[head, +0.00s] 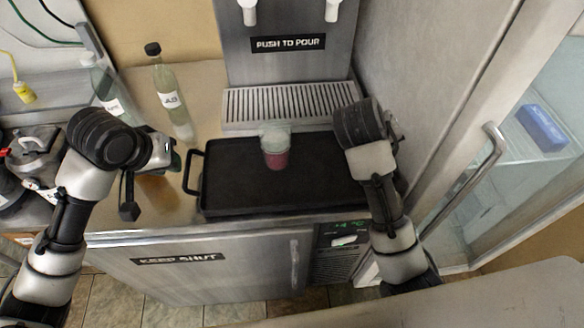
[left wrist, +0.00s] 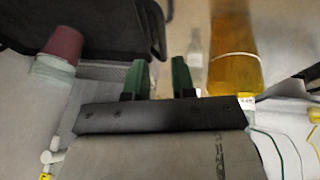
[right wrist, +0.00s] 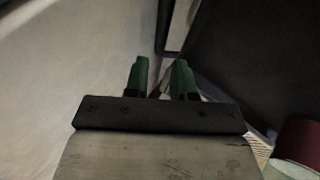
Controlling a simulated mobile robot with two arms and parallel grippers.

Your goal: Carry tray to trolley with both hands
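A black rectangular tray (head: 240,196) lies flat on the steel counter, with a loop handle (head: 189,173) at its left end. A clear cup with red drink (head: 276,150) stands upright on it. The cup also shows in the left wrist view (left wrist: 62,48). My left gripper (left wrist: 161,78) is open and empty, just left of the tray, with the left handle (left wrist: 155,28) ahead of its fingers. My right gripper (right wrist: 160,80) is open at the tray's right end. A dark bar, seemingly the right handle (right wrist: 163,25), lies ahead of its fingers. The trolley cannot be made out.
A dispenser (head: 290,75) with a drip grate stands behind the tray. A grey wall and glass-door fridge (head: 490,170) bound the right.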

